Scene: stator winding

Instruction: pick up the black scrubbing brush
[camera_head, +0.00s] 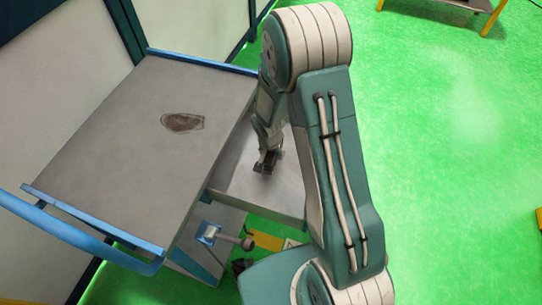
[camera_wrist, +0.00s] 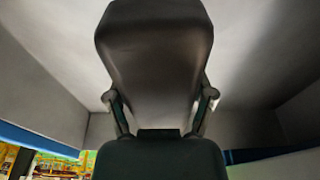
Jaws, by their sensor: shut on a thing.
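The black scrubbing brush (camera_wrist: 155,50) fills the upper middle of the wrist view, a smooth dark block. My gripper (camera_wrist: 161,100) has one finger on each side of its lower end and is shut on it. In the head view, my gripper (camera_head: 266,164) points down over the grey lower surface beside the cart top. A small dark shape at its fingertips there looks like the brush (camera_head: 271,157), partly hidden by my gripper. I cannot tell whether the brush touches the surface.
The cart's grey top (camera_head: 120,125) has blue edges, a blue handle (camera_head: 75,228) and a brown patch (camera_head: 182,122). The grey lower surface (camera_head: 240,185) sits right of it. A grey knob-like part (camera_head: 230,238) is below. Open green floor (camera_head: 450,150) lies to the right.

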